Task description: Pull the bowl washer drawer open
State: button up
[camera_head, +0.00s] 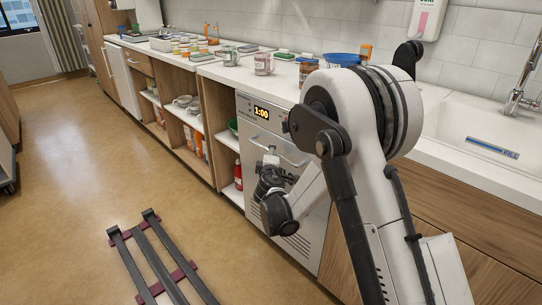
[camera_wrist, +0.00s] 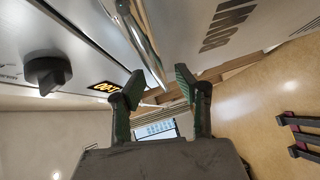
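The bowl washer (camera_head: 300,218) is a white front under the counter with a lit 1:00 display. Its drawer front carries a metal bar handle (camera_head: 293,160) below the display and appears flush with the cabinet. My gripper (camera_head: 271,157) is at the handle, reaching it from the front. In the wrist view, the two green-padded fingers of my gripper (camera_wrist: 158,82) stand apart. The handle (camera_wrist: 140,38) slants down toward the gap between them. I cannot tell whether a finger touches it. My arm hides part of the washer's right side.
Open wooden shelves (camera_head: 227,160) with a red bottle (camera_head: 238,172) stand left of the washer. The counter (camera_head: 290,82) above holds mugs, jars and a blue bowl (camera_head: 341,59). A dark rail frame (camera_head: 158,262) lies on the floor at the left. The floor before the shelves is clear.

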jog(key=shift+w+f, duration=0.15)
jog(key=shift+w, duration=0.95)
grip_shut()
